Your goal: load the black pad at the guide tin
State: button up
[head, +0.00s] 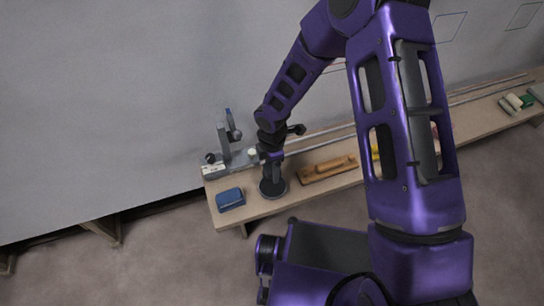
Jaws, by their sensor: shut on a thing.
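My gripper (273,167) points down over the left part of the bench and is shut, seemingly on the black pad. The pad is hard to tell apart from the dark gripper and the dark surface beneath. Right under the gripper is a flat, round, dark thing with a thin lighter rim, which looks like the guide tin (272,189). It sits on the bench near the front edge. I cannot tell whether the pad touches it or hangs just above.
A grey upright fixture (224,139) stands behind at the left end. Rails (330,139) run along the back.

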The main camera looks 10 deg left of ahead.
aim_at(273, 186)
jog(key=shift+f, duration=0.35)
jog(key=shift+f+b, duration=2)
jog(key=shift+f, duration=0.95)
jog(key=shift+d+f+b, duration=0.1)
jog(key=shift+f+b, duration=0.4)
jog(key=shift+f, duration=0.05)
jog(key=shift+r+p, duration=2.55)
jog(key=shift+r, duration=1.1)
